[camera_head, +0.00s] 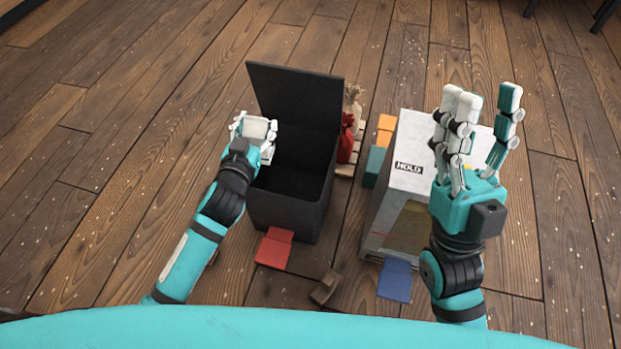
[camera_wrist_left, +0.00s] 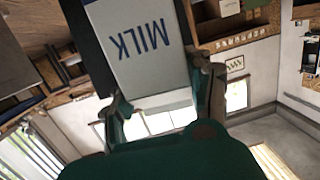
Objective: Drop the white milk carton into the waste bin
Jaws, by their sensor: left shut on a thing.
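The white milk carton (camera_wrist_left: 145,65), with blue "MILK" lettering, is held between the fingers of my left gripper (camera_wrist_left: 160,100) in the left wrist view. In the head view my left gripper (camera_head: 258,132) is at the left rim of the dark waste bin (camera_head: 285,213); I cannot clearly tell the carton from the white fingers there. The bin's lid (camera_head: 297,92) stands open at the back, and its dark inside shows. My right gripper (camera_head: 484,105) is open and empty, raised over the right side of a grey box.
The grey box marked "HOLD" (camera_head: 390,205) stands right of the bin, with a blue pedal (camera_head: 398,280) in front. A red pedal (camera_head: 274,249) is at the bin's front. The floor at left is free.

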